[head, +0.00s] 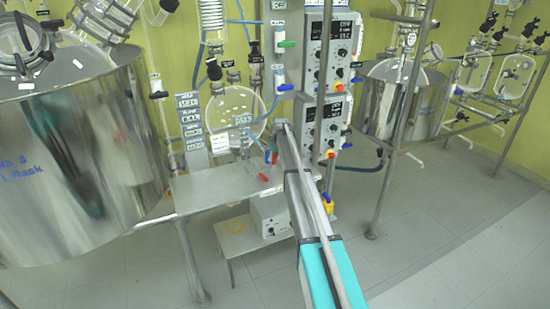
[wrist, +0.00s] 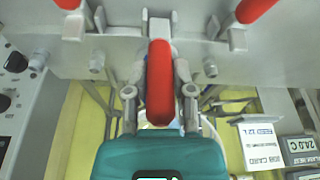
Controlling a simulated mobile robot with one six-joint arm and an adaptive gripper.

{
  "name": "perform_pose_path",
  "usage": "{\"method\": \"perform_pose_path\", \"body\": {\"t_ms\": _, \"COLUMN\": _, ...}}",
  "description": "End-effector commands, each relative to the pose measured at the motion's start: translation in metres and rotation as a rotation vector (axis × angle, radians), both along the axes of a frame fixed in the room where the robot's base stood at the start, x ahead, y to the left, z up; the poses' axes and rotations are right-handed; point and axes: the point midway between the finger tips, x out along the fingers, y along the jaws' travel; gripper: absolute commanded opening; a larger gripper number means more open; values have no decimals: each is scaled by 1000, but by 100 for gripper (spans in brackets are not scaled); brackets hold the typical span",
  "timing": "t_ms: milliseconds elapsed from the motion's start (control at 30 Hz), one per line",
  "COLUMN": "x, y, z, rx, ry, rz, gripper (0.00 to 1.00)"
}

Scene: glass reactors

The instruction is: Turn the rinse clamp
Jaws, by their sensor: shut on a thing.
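In the wrist view, a long red clamp handle (wrist: 160,95) stands between the two fingers of my gripper (wrist: 161,72). The fingers close on it from both sides, and its near end reaches toward my teal gripper body. The handle sits on a grey metal fitting at the edge of a grey plate. No label on it is readable, so I cannot tell by name whether it is the rinse clamp. In the head view my arm hides most of the grip. A small red handle (head: 264,177) shows just left of my arm.
Two more red handles, one at upper left (wrist: 68,4) and one at upper right (wrist: 256,9), flank the held one in the wrist view. In the head view a large steel vessel (head: 75,150) stands left. Control boxes (head: 325,125) stand just right of my arm. Open floor (head: 440,235) lies right.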

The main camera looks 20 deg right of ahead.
Motion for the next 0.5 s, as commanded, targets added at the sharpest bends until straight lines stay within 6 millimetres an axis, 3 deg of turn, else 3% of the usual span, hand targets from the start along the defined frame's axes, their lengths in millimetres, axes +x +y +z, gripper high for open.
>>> {"method": "perform_pose_path", "body": {"t_ms": 167, "x": -2, "y": 1, "z": -1, "rx": -5, "ry": 6, "rz": 3, "gripper": 0}}
{"method": "perform_pose_path", "body": {"t_ms": 200, "x": -2, "y": 2, "z": -1, "rx": -5, "ry": 6, "rz": 4, "gripper": 34}}
{"method": "perform_pose_path", "body": {"t_ms": 367, "x": -1, "y": 4, "z": -1, "rx": -5, "ry": 4, "rz": 6, "gripper": 64}}
{"method": "perform_pose_path", "body": {"t_ms": 500, "x": 0, "y": 5, "z": 0, "rx": -5, "ry": 2, "rz": 7, "gripper": 67}}
